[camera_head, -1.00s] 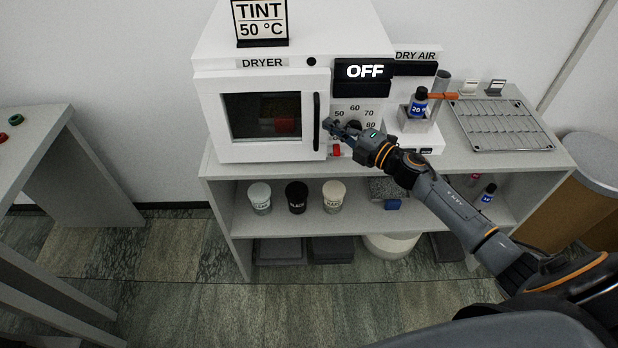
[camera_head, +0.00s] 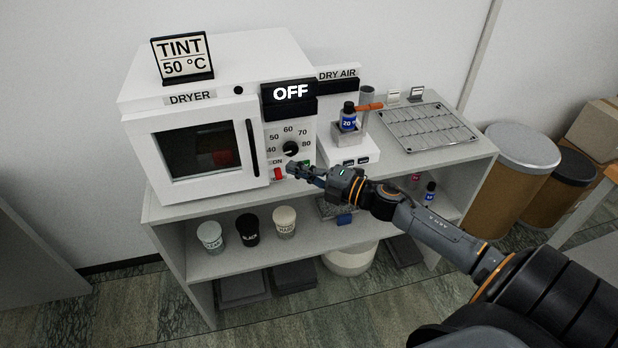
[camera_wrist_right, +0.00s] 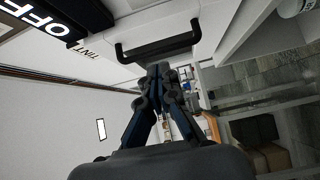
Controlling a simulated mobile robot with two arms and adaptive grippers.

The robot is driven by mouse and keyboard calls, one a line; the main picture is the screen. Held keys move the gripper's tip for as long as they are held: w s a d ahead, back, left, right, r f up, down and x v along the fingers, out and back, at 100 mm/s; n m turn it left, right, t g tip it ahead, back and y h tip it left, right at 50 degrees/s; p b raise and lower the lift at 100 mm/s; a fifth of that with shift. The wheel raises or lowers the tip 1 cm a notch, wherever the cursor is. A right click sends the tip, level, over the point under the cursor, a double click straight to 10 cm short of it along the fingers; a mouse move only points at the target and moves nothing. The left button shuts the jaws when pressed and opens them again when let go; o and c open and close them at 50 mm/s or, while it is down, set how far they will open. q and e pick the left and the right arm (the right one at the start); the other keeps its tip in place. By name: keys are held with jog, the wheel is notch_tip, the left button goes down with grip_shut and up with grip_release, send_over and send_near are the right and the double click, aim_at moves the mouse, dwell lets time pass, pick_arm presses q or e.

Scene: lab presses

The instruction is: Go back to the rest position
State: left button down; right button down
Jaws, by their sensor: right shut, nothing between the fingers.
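My right gripper (camera_head: 296,170) is shut and empty in the head view. It is in front of the dryer's lower right, close to the red switch (camera_head: 279,173); I cannot tell whether it touches anything. In the right wrist view the fingers (camera_wrist_right: 158,75) are together, with the dryer's black door handle (camera_wrist_right: 158,46) beyond them. The white dryer (camera_head: 205,150) has its door shut, and its display (camera_head: 289,93) reads OFF. The dial (camera_head: 290,148) is above my gripper. My left gripper is not in view.
The dryer stands on a grey shelf bench (camera_head: 172,207). A dry air unit with a blue bottle (camera_head: 348,117) and a wire rack (camera_head: 425,127) are to its right. Several cups, including a black one (camera_head: 247,230), stand on the shelf below. Bins (camera_head: 510,165) stand at the right.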

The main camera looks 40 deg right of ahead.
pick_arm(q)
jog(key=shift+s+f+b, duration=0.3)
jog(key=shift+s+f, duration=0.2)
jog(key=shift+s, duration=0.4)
pick_arm(e)
jog(key=shift+v, duration=1.55)
